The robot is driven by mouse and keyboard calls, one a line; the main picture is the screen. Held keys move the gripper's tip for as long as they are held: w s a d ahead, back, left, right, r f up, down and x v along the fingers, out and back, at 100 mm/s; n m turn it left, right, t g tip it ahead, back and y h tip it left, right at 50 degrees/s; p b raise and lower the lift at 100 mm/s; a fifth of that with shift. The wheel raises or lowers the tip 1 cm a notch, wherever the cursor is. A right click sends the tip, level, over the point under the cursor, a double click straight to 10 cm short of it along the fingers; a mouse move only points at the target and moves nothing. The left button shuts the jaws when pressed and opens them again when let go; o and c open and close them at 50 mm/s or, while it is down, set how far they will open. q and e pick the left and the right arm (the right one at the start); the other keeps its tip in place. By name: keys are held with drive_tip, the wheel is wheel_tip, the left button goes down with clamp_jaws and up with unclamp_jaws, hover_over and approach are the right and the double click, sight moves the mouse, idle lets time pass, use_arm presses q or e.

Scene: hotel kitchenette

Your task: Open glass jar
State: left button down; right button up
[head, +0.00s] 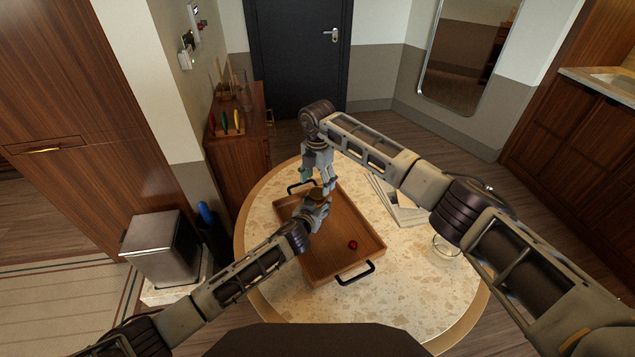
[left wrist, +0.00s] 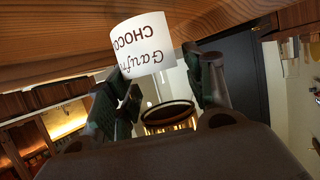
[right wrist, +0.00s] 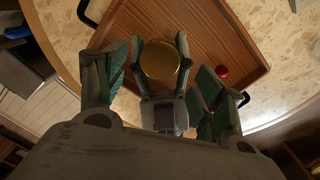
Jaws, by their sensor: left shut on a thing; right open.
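A glass jar with a round gold lid (head: 317,194) is over the left part of the wooden tray (head: 345,262). Its white label (left wrist: 143,45) appears upside down in the left wrist view, and the lid (left wrist: 170,118) shows below it. My left gripper (head: 321,207) is shut on the jar from the near side, with a finger on each side. My right gripper (head: 318,184) is open above the jar, pointing down. In the right wrist view the gold lid (right wrist: 160,62) lies between its spread fingers, apparently untouched. The jar's body is hidden from above.
A small red ball (head: 353,245) lies in the tray. Flat books or papers (head: 398,205) and a clear glass (head: 446,245) stand on the round stone-topped table (head: 410,290) to the right. A metal bin (head: 160,250) is at the left. The table's front is clear.

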sight(317, 193)
drive_tip(key=shift+c, duration=1.3)
drive_tip(key=shift+r+m, duration=1.6)
drive_tip(key=shift+r, duration=0.15)
drive_tip(key=shift+f, duration=0.1)
drive_tip(key=shift+f, duration=3.9)
drive_tip(key=c, duration=0.9)
drive_tip(key=shift+n, duration=1.6)
